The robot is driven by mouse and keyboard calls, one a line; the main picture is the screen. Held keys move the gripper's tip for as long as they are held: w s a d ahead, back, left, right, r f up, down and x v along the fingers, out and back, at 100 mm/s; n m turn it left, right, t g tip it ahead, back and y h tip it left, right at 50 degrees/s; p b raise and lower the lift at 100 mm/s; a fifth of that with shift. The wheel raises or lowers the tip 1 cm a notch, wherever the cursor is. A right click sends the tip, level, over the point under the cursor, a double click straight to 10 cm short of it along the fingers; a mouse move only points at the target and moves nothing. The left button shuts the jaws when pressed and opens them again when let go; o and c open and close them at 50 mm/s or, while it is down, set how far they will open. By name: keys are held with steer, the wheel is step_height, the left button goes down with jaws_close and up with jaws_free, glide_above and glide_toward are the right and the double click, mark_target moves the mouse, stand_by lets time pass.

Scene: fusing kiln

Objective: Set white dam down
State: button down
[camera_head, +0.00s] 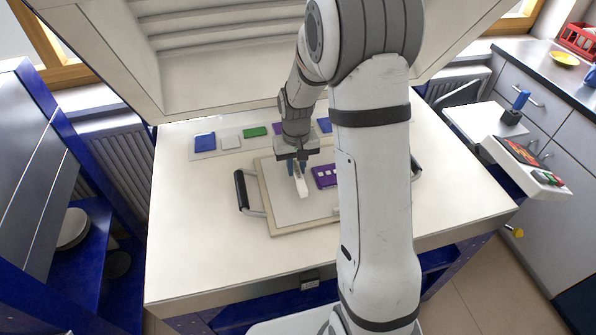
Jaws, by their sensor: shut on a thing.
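My gripper (297,165) is in the middle of the head view, above the left part of a light board. It is shut on a white dam (302,186), a narrow white bar that hangs tilted from the fingertips. The board (283,218) is pale, with a tan edge and dark handles at its left and right. A purple piece (324,177) with small white squares lies on the board just right of the dam. My arm hides the board's right part. I cannot tell whether the dam touches the board.
Behind the board, a pale strip holds a blue tile (205,141), a white tile (231,142), a green tile (255,132) and others partly hidden. The raised kiln lid (215,75) hangs over the back. The white tabletop (190,240) is clear at front left.

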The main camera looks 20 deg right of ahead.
mark_target(296, 169)
steer(key=shift+f, duration=1.3)
steer(key=shift+f, duration=0.2)
steer(key=c, duration=1.3)
jaws_free()
step_height(296, 169, up, 12)
steer(key=s+r+t, duration=0.1)
steer(key=s+r, duration=0.3)
steer(key=s, duration=0.7)
steer(key=s+r+t, duration=0.1)
steer(key=s+r, duration=0.3)
steer(key=s, duration=0.7)
steer(key=shift+t, duration=0.4)
steer(key=shift+a, duration=0.1)
